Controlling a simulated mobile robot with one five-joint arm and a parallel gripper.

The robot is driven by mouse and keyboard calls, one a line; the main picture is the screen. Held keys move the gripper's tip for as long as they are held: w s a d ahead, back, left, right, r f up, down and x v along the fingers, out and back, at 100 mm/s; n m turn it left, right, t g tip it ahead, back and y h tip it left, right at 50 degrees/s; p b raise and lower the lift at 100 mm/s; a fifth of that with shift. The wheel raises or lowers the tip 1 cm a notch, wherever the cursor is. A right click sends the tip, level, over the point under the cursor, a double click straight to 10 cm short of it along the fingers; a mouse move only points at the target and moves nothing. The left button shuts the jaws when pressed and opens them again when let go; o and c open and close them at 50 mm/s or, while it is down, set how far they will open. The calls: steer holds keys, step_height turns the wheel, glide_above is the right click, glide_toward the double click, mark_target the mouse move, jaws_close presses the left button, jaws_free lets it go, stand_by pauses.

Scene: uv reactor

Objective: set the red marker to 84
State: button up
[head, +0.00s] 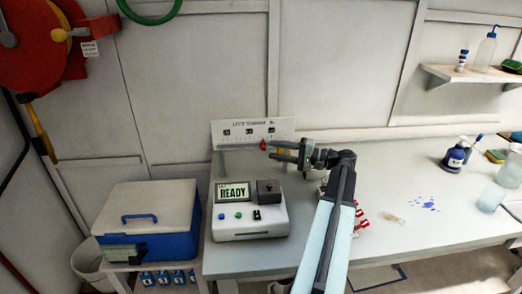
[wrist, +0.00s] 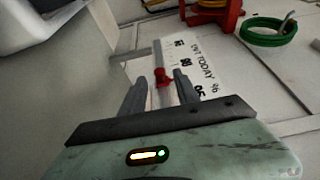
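The red marker (head: 263,144) sits at the lower edge of a white scale panel (head: 228,138) on the wall side of the bench. In the wrist view the red marker (wrist: 162,78) lies between the two fingertips, on a pale rail along the scale panel (wrist: 205,68). My gripper (head: 267,150) is open at the marker, one finger on each side, with gaps visible in the wrist view (wrist: 160,82).
A white device (head: 250,220) with a "READY" screen stands below the panel. A blue and white cooler (head: 150,220) is left of it. Bottles (head: 455,157) and beakers stand at the right of the bench (head: 390,175). A red hose reel (head: 40,45) hangs upper left.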

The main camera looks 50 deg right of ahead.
mark_target(264, 150)
steer(key=x, duration=0.5)
steer(key=shift+w, duration=0.1)
jaws_close()
stand_by(1.2)
